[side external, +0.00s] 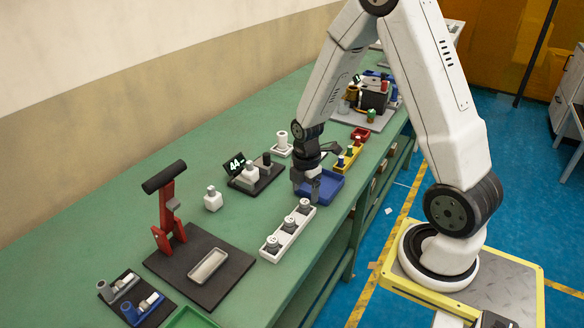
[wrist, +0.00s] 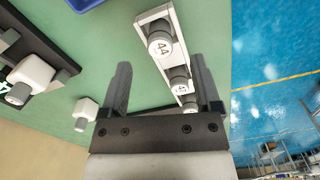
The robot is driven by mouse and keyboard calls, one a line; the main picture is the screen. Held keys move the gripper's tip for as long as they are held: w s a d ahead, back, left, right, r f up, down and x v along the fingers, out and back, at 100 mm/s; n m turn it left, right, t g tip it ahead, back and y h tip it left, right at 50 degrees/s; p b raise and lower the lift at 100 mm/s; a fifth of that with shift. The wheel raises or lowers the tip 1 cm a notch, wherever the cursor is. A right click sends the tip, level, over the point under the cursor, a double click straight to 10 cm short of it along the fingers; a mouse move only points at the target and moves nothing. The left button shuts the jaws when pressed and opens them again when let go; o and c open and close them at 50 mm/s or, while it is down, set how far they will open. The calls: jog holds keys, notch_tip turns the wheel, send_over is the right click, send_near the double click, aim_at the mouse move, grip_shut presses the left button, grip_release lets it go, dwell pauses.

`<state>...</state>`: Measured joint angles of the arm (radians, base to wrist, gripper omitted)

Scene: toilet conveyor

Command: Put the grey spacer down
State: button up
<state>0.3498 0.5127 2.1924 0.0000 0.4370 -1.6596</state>
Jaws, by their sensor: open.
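My gripper (side external: 307,192) is beside the blue tray (side external: 326,184) in the side view, just above the far end of the white rack (side external: 271,248). In the wrist view its two fingers (wrist: 160,70) stand wide apart with nothing held between them. The white rack (wrist: 150,15) runs behind the right finger in that view and carries several grey-topped round pieces, one marked 44 (wrist: 161,45). I cannot tell any piece for certain as the grey spacer; the inside of the blue tray is partly hidden by my gripper.
A white bottle-like block (side external: 213,199) stands alone left of the rack. A black stand with a display (side external: 237,163) is behind it. A red lever press (side external: 168,215) stands on a dark plate at the front left. Green bench is clear between them.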

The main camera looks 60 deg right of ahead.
aim_at(304, 202)
jog(key=shift+f, duration=2.05)
grip_shut()
